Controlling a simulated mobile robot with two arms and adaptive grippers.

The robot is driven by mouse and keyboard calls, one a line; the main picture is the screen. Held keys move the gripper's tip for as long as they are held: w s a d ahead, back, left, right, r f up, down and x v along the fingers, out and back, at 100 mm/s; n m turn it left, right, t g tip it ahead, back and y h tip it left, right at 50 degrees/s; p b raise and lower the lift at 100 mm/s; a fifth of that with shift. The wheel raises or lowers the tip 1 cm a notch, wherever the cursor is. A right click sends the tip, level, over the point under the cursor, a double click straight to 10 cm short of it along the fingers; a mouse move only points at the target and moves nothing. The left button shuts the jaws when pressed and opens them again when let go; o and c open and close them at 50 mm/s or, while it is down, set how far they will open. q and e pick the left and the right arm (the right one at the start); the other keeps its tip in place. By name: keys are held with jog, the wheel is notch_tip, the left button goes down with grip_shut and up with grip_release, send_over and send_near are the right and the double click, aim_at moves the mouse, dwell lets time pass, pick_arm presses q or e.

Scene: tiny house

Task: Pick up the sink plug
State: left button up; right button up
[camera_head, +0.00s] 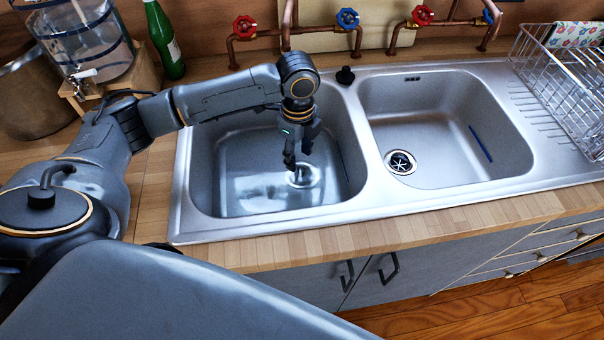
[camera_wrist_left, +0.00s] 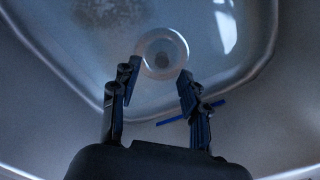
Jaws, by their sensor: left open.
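The left basin (camera_head: 240,195) has a shiny surface that looks like water. A pale round fitting (camera_head: 304,176) lies at its bottom; in the left wrist view it is a light ring with a grey centre (camera_wrist_left: 162,58). It looks like the sink plug in the drain, but I cannot tell plug from drain surely. My left gripper (camera_head: 298,160) points down into the basin, above the fitting. In the left wrist view its open fingers (camera_wrist_left: 158,82) stand either side below the ring, with nothing between them. My right gripper is not in view.
A small black knob-like object (camera_head: 345,76) stands on the rim between basins. The right basin (camera_head: 435,125) is empty, with an open drain (camera_head: 400,162). Taps (camera_head: 245,28) and pipes run behind. A green bottle (camera_head: 163,42) and wire dish rack (camera_head: 560,75) flank the sink.

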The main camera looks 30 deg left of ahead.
aim_at(302, 169)
pick_arm(q)
jog(key=f, duration=0.5)
jog(key=shift+w+d+f, duration=0.15)
jog(key=shift+w+d, duration=0.05)
jog(key=shift+d, duration=0.1)
grip_shut()
